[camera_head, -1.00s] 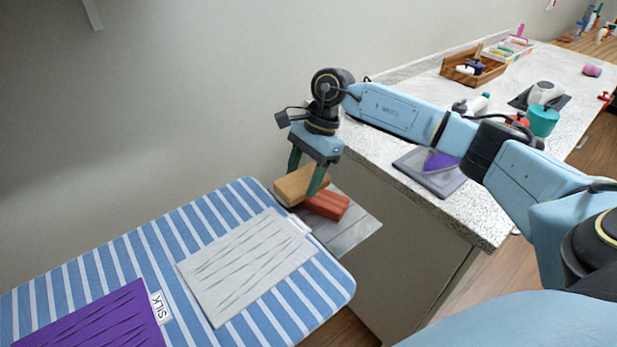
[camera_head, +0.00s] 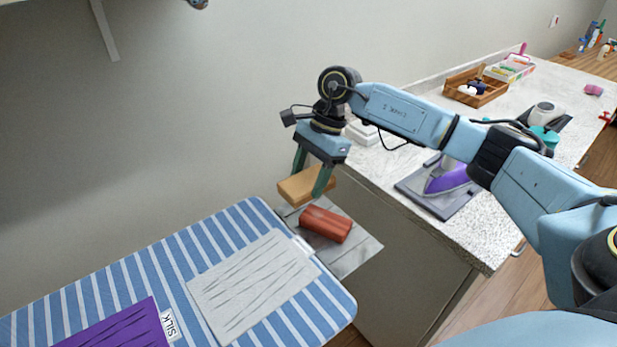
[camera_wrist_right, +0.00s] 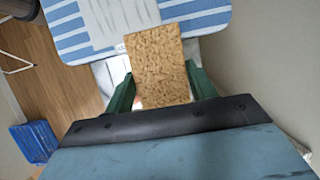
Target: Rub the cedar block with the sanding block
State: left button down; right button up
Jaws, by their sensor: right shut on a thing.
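The reddish cedar block (camera_head: 326,223) lies on a grey plate (camera_head: 362,256) at the end of the ironing board. My right gripper (camera_head: 312,184) is shut on the tan sanding block (camera_head: 296,187), holding it behind and to the left of the cedar block in the head view. A gap shows between the two blocks. In the right wrist view the sanding block (camera_wrist_right: 158,65) fills the space between the green fingers and hides the cedar block. My left gripper is in neither view.
The striped ironing board (camera_head: 236,226) bears a grey cloth (camera_head: 250,284) and a purple cloth (camera_head: 120,330) with a SILK label. A speckled counter (camera_head: 455,226) at the right carries a purple iron (camera_head: 447,179) on a pad and a wooden tray (camera_head: 476,88).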

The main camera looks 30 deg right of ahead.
jog(key=shift+r+p, duration=0.7)
jog(key=shift+r, duration=0.75)
